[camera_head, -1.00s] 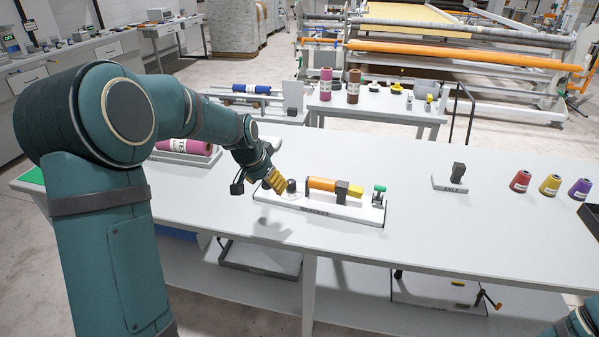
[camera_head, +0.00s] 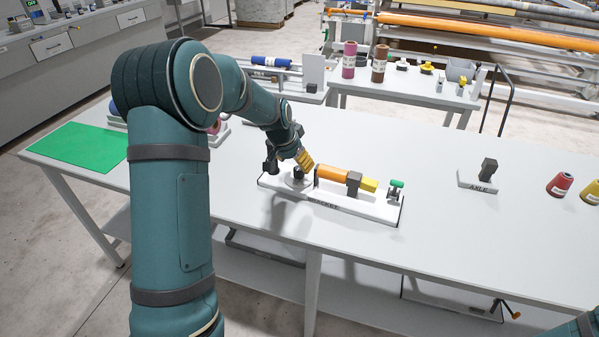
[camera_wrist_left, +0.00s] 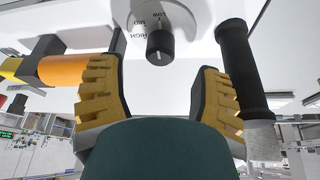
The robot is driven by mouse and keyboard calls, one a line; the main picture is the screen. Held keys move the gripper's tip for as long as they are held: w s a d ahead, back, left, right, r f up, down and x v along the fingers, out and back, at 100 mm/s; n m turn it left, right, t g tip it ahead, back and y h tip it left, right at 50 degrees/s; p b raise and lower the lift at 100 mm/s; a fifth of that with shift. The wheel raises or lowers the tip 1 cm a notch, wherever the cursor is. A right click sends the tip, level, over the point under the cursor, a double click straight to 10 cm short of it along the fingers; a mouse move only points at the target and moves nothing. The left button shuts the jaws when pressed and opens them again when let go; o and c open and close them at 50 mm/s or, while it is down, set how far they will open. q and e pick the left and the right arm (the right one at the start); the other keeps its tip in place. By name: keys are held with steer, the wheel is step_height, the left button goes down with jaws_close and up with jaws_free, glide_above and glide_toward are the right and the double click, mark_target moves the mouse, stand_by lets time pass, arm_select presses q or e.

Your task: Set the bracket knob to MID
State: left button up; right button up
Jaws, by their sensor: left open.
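The bracket (camera_head: 350,207) is a long white base labelled BRACKET on the table. Its dark knob (camera_head: 298,173) stands on a round dial at the left end, and shows in the left wrist view (camera_wrist_left: 159,44). The dial (camera_wrist_left: 185,22) bears LOW, MID and HIGH; I cannot tell surely which mark the knob points to. My left gripper (camera_head: 304,160) has yellow ribbed fingers and is just behind and above the knob. In the left wrist view the gripper (camera_wrist_left: 158,72) is open, its fingers apart on either side of the knob, not visibly touching it. My right gripper is out of view.
An orange roller (camera_head: 333,174), a dark block (camera_head: 353,183) and a green-topped part (camera_head: 397,184) sit on the bracket, right of the knob. A black handle (camera_wrist_left: 242,65) is close beside the right-hand finger. The AXLE stand (camera_head: 478,184) is farther right; table between is clear.

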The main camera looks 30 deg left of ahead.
mark_target(299, 168)
arm_select(q)
steer(key=shift+b+x, duration=0.35)
steer(key=shift+x, duration=2.2)
jaws_close()
